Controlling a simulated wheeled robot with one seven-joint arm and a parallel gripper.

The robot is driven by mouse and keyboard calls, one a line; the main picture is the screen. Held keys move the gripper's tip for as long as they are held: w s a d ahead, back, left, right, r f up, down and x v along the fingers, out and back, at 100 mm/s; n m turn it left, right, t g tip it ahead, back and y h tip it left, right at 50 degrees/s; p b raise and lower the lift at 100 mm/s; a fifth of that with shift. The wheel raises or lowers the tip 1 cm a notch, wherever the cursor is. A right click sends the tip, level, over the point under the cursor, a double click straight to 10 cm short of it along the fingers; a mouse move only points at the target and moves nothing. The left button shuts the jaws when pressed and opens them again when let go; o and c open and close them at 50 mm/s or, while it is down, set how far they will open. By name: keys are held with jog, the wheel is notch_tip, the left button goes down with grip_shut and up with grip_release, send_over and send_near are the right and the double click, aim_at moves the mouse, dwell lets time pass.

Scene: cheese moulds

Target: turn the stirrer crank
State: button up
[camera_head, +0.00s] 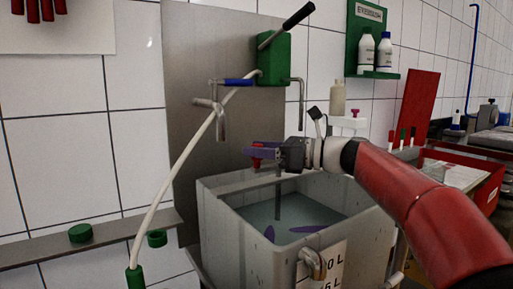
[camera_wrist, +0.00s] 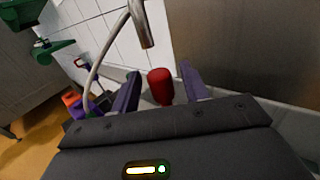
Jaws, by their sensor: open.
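A red knob (camera_wrist: 160,85), apparently the stirrer crank's handle, stands between the two purple fingers of my gripper (camera_wrist: 158,88) in the wrist view. There is a visible gap on each side of it. In the head view my open gripper (camera_head: 263,153) is above the grey vat (camera_head: 240,240), and the red knob (camera_head: 257,161) shows only partly beside the fingers. A thin grey shaft (camera_head: 277,200) runs down below the gripper into the liquid. The rest of the crank is hidden by the gripper.
A metal spout (camera_head: 221,122) and a pale hose (camera_head: 185,160) are left of the gripper; the spout (camera_wrist: 141,25) looks close in the wrist view. A green box (camera_head: 273,58) with a black lever is above. A red bin (camera_head: 470,165) stands right.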

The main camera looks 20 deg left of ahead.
jog(key=shift+a, duration=0.45)
grip_shut()
jog(key=shift+w+a+m+t, duration=0.1)
jog(key=shift+m+t, duration=0.2)
jog(key=shift+t, duration=0.2)
jog(key=shift+w+a+m+t, duration=0.15)
jog(key=shift+m+t, duration=0.25)
jog(key=shift+t, duration=0.2)
jog(key=shift+w+a+m+t, duration=0.15)
jog(key=shift+m+t, duration=0.25)
jog(key=shift+t, duration=0.2)
jog(key=w+m+t+h, duration=0.1)
jog(key=m+t, duration=0.1)
jog(key=t, duration=0.1)
jog(key=w+m+t+h, duration=0.1)
jog(key=m+t+h, duration=0.1)
jog(key=t, duration=0.1)
jog(key=w+a+m+t+h+b, duration=0.1)
jog(key=m+t+h, duration=0.1)
jog(key=shift+t, duration=0.4)
jog(key=shift+w+d+m+t+h, duration=0.1)
jog(key=shift+w+m+t+h, duration=0.25)
jog(key=shift+m+t+h, duration=0.35)
jog(key=shift+w+d+m+t+h, duration=0.1)
jog(key=shift+w+m+t+h, duration=0.35)
jog(key=shift+m+h, duration=0.45)
